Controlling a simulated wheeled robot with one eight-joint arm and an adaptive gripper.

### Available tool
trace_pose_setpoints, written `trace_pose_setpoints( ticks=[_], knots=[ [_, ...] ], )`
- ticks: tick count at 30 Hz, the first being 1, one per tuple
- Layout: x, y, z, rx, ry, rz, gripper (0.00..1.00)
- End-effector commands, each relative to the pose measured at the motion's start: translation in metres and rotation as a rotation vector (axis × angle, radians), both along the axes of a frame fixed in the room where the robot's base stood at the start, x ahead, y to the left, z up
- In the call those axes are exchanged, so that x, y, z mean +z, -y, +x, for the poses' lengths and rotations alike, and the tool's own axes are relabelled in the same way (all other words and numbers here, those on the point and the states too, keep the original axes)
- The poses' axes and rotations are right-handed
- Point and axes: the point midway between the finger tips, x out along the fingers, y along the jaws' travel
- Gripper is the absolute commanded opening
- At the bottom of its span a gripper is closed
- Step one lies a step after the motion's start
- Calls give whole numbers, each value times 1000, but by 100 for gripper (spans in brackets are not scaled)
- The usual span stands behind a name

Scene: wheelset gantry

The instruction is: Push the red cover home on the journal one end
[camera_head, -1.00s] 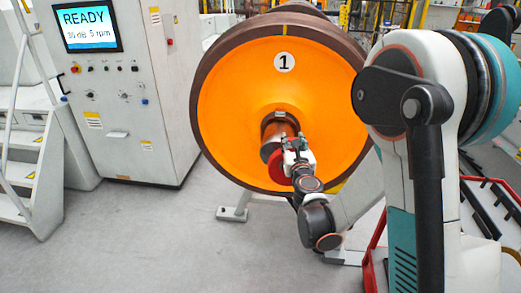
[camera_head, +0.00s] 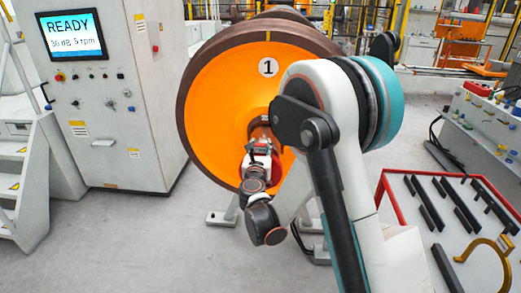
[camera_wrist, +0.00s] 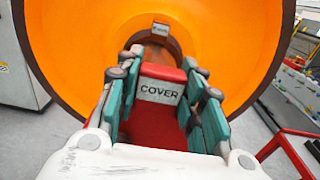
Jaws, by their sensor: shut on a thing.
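The red cover (camera_wrist: 160,92), labelled COVER, sits between the teal-padded fingers of my gripper (camera_wrist: 163,105) in the wrist view. My gripper is shut on it. Behind it is the orange wheel disc (camera_head: 215,105) marked 1, with the journal (camera_head: 259,131) sticking out of its middle. The journal, with a small tag on top, also shows beyond the cover in the wrist view (camera_wrist: 158,48). In the head view my gripper (camera_head: 263,150) is at the journal's near end. The cover hides the journal's end face, so I cannot tell how far on it sits.
A control cabinet (camera_head: 110,125) with a READY screen stands left, beside white steps (camera_head: 20,190). A red-edged table (camera_head: 400,172) with dark bars and a yellow hook-shaped piece (camera_head: 488,250) is at the right. Grey floor at the front left is clear.

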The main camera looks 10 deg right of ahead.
Motion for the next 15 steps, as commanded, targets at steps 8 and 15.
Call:
trace_pose_setpoints(
  ticks=[8, 15],
  knots=[
    [0, 7, 20, -1, 0, 0, 0],
    [0, 12, 38, 0, 0, 0, 0]
  ],
)
